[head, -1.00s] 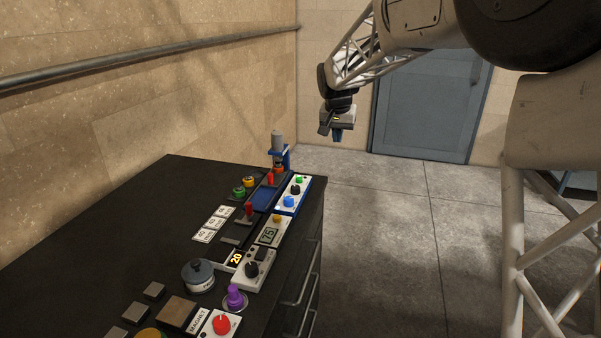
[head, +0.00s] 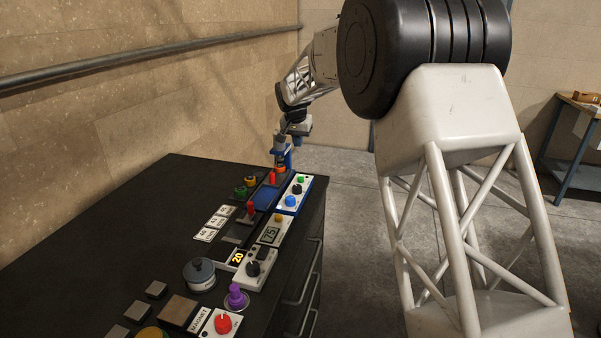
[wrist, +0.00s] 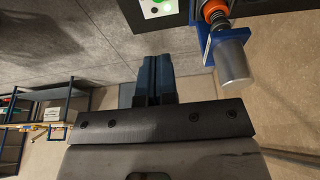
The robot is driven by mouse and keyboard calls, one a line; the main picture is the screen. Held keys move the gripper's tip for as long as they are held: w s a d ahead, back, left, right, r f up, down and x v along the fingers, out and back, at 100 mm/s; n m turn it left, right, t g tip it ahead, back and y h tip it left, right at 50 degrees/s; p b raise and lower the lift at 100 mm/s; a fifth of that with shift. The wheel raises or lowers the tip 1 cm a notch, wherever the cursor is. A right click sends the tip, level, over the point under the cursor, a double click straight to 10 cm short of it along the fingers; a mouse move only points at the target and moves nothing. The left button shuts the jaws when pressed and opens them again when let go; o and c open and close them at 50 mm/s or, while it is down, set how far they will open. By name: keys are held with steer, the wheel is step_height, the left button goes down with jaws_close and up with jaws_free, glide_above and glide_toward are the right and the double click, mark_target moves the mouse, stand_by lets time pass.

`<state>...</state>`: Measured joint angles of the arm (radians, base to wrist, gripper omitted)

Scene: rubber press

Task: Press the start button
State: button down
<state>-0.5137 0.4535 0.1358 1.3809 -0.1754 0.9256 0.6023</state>
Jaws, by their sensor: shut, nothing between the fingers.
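The control box (head: 292,195) is white with blue edges and sits near the right edge of the dark bench. It carries a green button (head: 300,180), a black knob (head: 297,189) and a blue button (head: 290,201). No label is readable, so I cannot confirm which is the start button. In the wrist view the green button (wrist: 158,3) is cut by the top edge. My gripper (head: 291,141) is above the bench's far end, beside the press, with its fingers partly lost against it. In the wrist view my gripper (wrist: 157,60) has its dark blue fingers together and empty.
The press, with a grey cylinder (wrist: 232,62) and blue bracket, stands close to the right of my fingers in the wrist view.

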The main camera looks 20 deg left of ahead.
mark_target(301, 177)
steer(key=shift+f, duration=0.1)
stand_by(0.3)
steer(key=x, duration=0.8)
steer(key=s+x, duration=0.1)
steer(key=x, duration=0.3)
steer(key=shift+w+f, duration=0.15)
steer(key=shift+f, duration=0.85)
